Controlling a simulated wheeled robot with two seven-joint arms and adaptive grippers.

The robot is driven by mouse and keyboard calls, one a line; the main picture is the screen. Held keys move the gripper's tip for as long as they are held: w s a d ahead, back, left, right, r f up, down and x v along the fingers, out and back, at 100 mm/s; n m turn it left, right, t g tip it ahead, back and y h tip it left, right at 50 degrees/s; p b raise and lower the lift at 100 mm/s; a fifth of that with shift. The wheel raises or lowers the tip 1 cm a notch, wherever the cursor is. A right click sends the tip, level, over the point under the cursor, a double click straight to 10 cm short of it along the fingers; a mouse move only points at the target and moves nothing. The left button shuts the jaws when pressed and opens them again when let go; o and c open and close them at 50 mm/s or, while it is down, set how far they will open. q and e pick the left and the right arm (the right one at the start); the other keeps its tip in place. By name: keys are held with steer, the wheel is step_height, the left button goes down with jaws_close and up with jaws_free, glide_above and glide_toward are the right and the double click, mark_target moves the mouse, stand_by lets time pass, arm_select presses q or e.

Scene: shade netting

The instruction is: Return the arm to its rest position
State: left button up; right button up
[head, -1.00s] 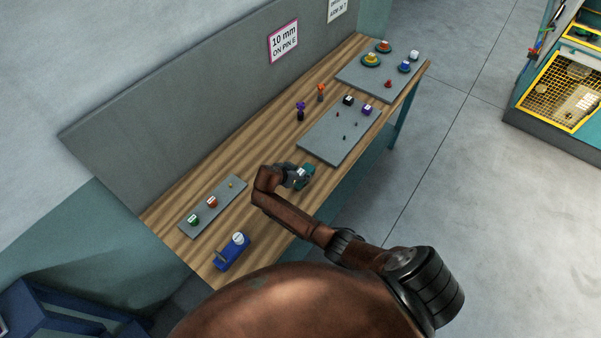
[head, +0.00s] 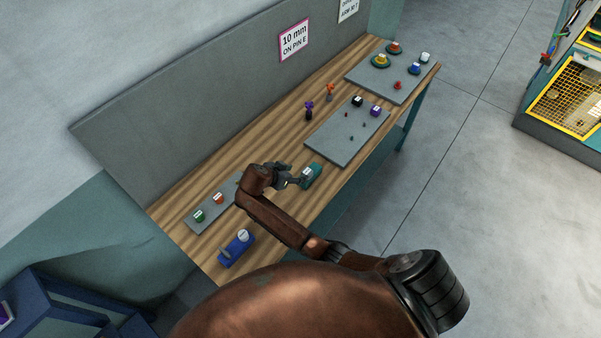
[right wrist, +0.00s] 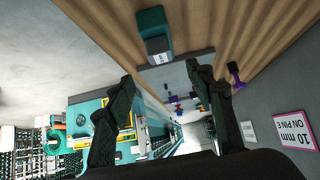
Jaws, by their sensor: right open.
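My right arm (head: 275,222) reaches over the near half of the wooden bench. Its gripper (head: 288,179) is open and empty, just left of a teal block with a white label (head: 313,174). In the right wrist view the two dark fingers (right wrist: 160,72) stand apart with nothing between them. The teal block also shows there (right wrist: 153,35), beyond the fingertips and apart from them. My left gripper is not in view.
The wooden bench (head: 240,150) has a grey back panel with signs. A small grey plate (head: 229,193) with coloured pieces and a blue device (head: 237,248) lie at its near end. Grey boards (head: 340,148) with small parts lie farther along. Open floor is at right.

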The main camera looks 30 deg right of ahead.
steer(key=shift+s+a+r, duration=0.15)
steer(key=shift+a+r, duration=0.25)
